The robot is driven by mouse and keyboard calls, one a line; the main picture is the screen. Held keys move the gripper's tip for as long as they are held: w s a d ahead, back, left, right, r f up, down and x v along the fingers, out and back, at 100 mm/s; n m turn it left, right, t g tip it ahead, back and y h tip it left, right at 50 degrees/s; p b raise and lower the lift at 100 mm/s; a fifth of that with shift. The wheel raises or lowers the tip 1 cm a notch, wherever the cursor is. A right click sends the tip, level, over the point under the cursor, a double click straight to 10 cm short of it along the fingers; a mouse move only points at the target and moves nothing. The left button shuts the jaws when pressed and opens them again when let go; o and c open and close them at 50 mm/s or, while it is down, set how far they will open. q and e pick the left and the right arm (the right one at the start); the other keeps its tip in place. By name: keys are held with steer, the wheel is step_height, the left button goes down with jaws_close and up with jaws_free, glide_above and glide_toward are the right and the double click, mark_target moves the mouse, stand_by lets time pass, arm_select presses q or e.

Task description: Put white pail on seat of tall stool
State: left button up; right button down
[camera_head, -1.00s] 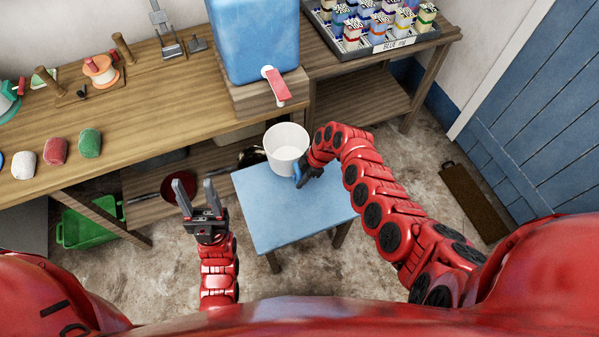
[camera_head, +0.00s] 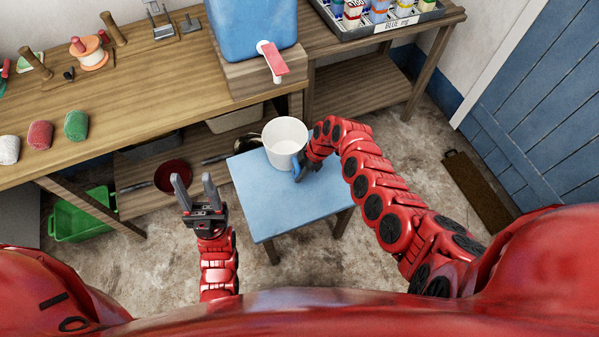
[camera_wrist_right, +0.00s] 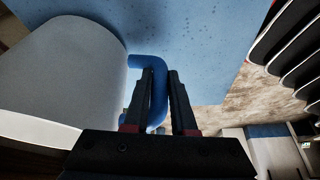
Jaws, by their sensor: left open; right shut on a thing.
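The white pail (camera_head: 285,135) is upright over the far part of the blue stool seat (camera_head: 280,210). I cannot tell whether its base touches the seat. My right gripper (camera_head: 301,172) is shut on the pail's blue handle at the pail's near right side. In the right wrist view the pail (camera_wrist_right: 60,65) fills the left, the gripper's fingers (camera_wrist_right: 161,80) are around the blue handle, and the speckled blue seat (camera_wrist_right: 200,40) lies behind. My left gripper (camera_head: 194,182) is open and empty, left of the stool.
A wooden workbench (camera_head: 130,95) runs behind the stool, with a blue tank (camera_head: 250,40) and its red tap (camera_head: 273,62) near the pail. A low shelf with pans (camera_head: 172,177) and a green crate (camera_head: 82,218) are at the left. The floor right of my right arm is mostly clear.

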steer(key=shift+f+b, duration=0.45)
steer(key=shift+f, duration=0.1)
steer(key=c, duration=0.7)
jaws_free()
steer(key=shift+o, duration=0.2)
steer(key=shift+w+d+r, duration=0.1)
steer(key=shift+d+r, duration=0.05)
steer(key=shift+r, duration=0.35)
steer(key=p+v, duration=0.2)
steer(key=v, duration=1.4)
steer(key=shift+r+p, duration=0.2)
steer(key=shift+p, duration=0.15)
